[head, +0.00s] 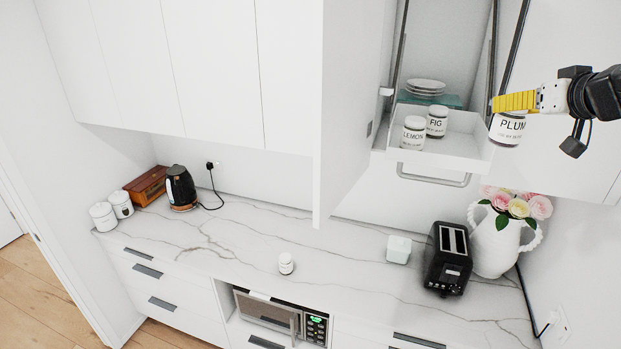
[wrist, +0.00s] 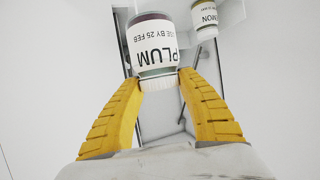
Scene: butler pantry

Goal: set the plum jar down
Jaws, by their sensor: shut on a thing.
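The plum jar (head: 507,130), with a white label reading PLUM, hangs upright in the air at the right. My gripper (head: 496,104) comes in from the right with yellow fingers and is shut on the jar's top. In the wrist view my gripper (wrist: 160,82) has one finger on each side of the lid, and the plum jar (wrist: 151,45) shows upside down beyond the fingertips. The jar is just right of the white lowered shelf tray (head: 438,158); I cannot tell whether it touches the tray's side.
The lemon jar (head: 414,133) and fig jar (head: 437,121) stand in the tray, with stacked plates (head: 427,85) behind. Below on the counter are a small white jar (head: 286,263), a white box (head: 398,249), a black toaster (head: 447,262) and a flower jug (head: 497,243). The middle counter has free room.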

